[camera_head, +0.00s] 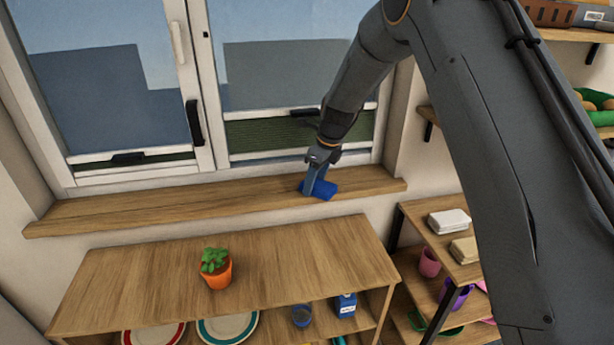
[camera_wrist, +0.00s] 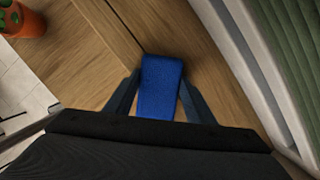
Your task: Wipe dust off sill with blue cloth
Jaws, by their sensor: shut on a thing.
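The blue cloth (camera_head: 324,189) is at the right part of the wooden window sill (camera_head: 150,208). My gripper (camera_head: 311,187) is shut on the cloth and points down at the sill. In the wrist view the cloth (camera_wrist: 160,88) sits between the two dark fingers of my gripper (camera_wrist: 158,100), over the wood of the sill (camera_wrist: 195,45). I cannot tell whether the cloth touches the sill. No dust can be made out on the visible wood; the part under the cloth and fingers is hidden.
The window frame (camera_head: 205,90) with black handles stands behind the sill. Below is a wooden shelf unit (camera_head: 310,255) with a potted plant (camera_head: 216,268) on top and plates inside. A side shelf (camera_head: 410,215) at right holds boxes and cups. The sill's left stretch is clear.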

